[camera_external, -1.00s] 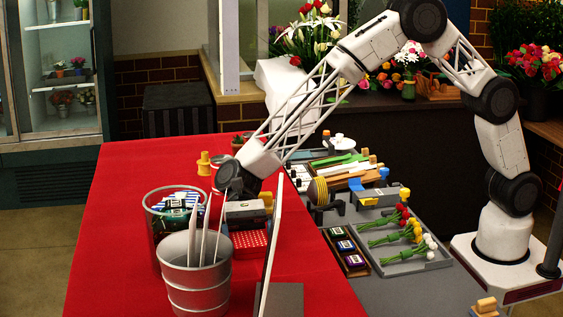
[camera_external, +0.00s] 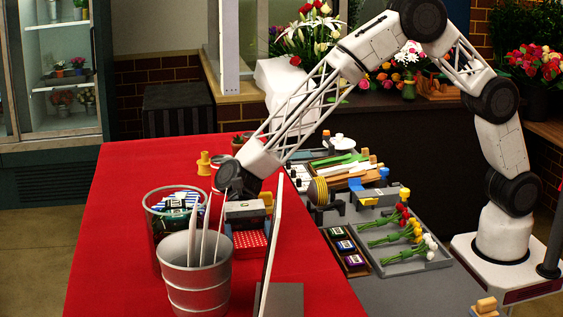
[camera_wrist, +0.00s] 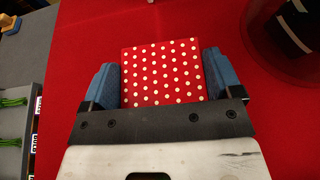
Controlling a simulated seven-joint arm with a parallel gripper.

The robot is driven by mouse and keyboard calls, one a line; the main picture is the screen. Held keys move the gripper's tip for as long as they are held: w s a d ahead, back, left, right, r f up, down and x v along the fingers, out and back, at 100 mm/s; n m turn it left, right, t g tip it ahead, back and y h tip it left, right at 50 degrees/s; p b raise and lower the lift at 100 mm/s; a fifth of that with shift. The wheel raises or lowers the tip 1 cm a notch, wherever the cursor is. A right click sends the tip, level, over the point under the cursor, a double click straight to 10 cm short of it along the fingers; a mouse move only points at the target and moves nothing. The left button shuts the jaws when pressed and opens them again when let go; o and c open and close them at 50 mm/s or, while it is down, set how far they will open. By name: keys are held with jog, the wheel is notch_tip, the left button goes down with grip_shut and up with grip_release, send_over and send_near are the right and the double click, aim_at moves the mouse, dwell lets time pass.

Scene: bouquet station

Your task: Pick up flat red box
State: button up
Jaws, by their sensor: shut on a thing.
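The flat red box (camera_wrist: 163,72) has white dots and sits between the two blue finger pads of my gripper (camera_wrist: 162,80) in the wrist view. The pads touch or nearly touch its left and right sides, and my gripper is shut on it. In the external view the box (camera_external: 250,241) shows below my gripper (camera_external: 247,212), partly hidden behind a metal bucket and a thin upright panel. I cannot tell clearly whether its underside is off the red cloth (camera_external: 120,235).
A tray of flowers (camera_external: 405,258) and a small box rack (camera_external: 345,252) lie further right. The cloth is clear at left.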

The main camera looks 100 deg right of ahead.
aim_at(250, 238)
jog(key=shift+r, duration=0.1)
jog(key=shift+r, duration=0.75)
notch_tip(250, 238, up, 2)
jog(key=shift+r, duration=0.1)
jog(key=s+d, duration=0.1)
jog(key=s, duration=0.4)
jog(key=s+d, duration=0.1)
jog(key=s, duration=0.4)
jog(key=s+d+r, duration=0.1)
jog(key=s, duration=0.4)
jog(key=shift+s, duration=0.35)
jog(key=shift+a, duration=0.15)
